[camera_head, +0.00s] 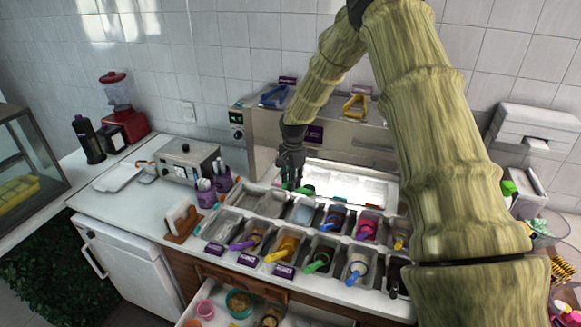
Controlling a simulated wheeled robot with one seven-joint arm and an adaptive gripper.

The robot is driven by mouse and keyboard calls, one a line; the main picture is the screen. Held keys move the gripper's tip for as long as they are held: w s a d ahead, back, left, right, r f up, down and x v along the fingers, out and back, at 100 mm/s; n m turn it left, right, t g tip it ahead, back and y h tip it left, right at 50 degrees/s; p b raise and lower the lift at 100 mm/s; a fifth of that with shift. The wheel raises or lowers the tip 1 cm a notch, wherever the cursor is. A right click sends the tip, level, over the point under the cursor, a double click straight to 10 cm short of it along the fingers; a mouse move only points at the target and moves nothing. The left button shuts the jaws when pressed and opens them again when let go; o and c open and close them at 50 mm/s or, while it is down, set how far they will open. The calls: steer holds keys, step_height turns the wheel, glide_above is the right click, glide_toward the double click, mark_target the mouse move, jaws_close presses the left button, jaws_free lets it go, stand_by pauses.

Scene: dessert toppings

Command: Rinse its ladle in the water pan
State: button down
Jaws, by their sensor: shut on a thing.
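My gripper (291,184) is at the back of the topping station, pointing down over the back row of pans. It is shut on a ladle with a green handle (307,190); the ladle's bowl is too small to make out. A pale bluish pan (302,212), which looks like the water pan, lies just below and in front of my gripper. I cannot tell whether the ladle touches the water.
Several topping pans with coloured ladles, such as a yellow one (283,249) and a blue one (357,268), fill the front row. A steel shelf (345,124) with tongs stands behind. Purple cups (207,197) stand left. An open drawer (222,309) juts out below.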

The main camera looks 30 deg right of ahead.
steer(key=w+f+t, duration=0.1)
steer(key=w+f, duration=0.4)
steer(key=w, duration=0.1)
steer(key=s+t+b, duration=0.1)
steer(key=s, duration=0.1)
steer(key=s+t+b, duration=0.1)
steer(key=t, duration=0.1)
steer(key=s+t+y, duration=0.1)
steer(key=s, duration=0.1)
steer(key=shift+s+d+r+b, duration=0.35)
steer(key=shift+d+b, duration=0.05)
steer(key=shift+f+t, duration=0.15)
steer(key=shift+t, duration=0.15)
steer(key=w+f+b, duration=0.2)
steer(key=w+f, duration=0.1)
steer(key=s+f+t+b, duration=0.2)
steer(key=t+b, duration=0.1)
steer(key=b, duration=0.4)
steer(key=s+f+t+y+b, duration=0.1)
steer(key=s+f+t+b, duration=0.1)
steer(key=t+b, duration=0.2)
steer(key=s+d+f+t+y+b, duration=0.1)
steer(key=s+f+t+b, duration=0.1)
steer(key=b, duration=0.8)
steer(key=shift+s+f+t, duration=0.25)
steer(key=shift+s+t, duration=0.3)
steer(key=shift+t, duration=0.35)
